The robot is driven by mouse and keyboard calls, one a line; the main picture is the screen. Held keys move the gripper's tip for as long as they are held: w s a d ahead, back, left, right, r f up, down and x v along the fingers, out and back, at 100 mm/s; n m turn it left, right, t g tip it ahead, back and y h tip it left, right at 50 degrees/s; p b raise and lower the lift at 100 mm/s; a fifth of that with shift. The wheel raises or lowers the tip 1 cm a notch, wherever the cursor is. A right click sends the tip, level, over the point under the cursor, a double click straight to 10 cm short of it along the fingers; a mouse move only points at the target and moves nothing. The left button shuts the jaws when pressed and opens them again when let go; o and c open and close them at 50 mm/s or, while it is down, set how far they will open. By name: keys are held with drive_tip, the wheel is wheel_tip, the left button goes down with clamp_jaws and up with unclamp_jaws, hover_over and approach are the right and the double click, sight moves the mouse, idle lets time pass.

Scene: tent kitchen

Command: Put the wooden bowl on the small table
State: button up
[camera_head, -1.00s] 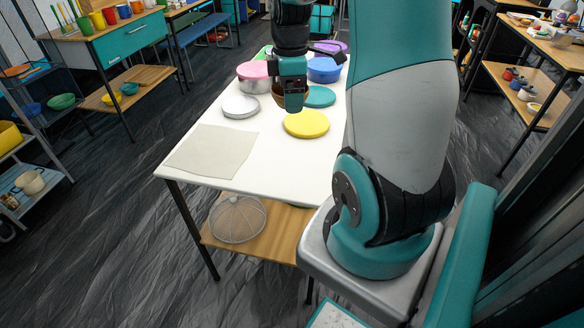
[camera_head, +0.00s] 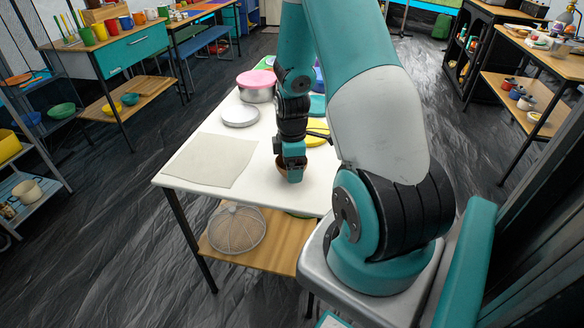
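The wooden bowl (camera_head: 281,162) is brown and shows only in part behind my gripper (camera_head: 293,176). My gripper points down over the front part of the white table (camera_head: 255,189). It appears shut on the bowl, since the bowl has moved along with it; the fingertips hide the exact contact. I cannot tell whether the bowl touches the white top or is just above it.
A beige mat (camera_head: 210,160) lies left of the bowl. Behind are a grey round lid (camera_head: 240,116), a pink-lidded pot (camera_head: 256,86) and a yellow lid (camera_head: 317,131). A mesh dome (camera_head: 237,229) stands on the lower shelf. White top between mat and bowl is clear.

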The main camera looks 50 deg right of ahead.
drive_tip(key=shift+f, duration=0.55)
drive_tip(key=shift+f, duration=0.1)
drive_tip(key=o, duration=0.7)
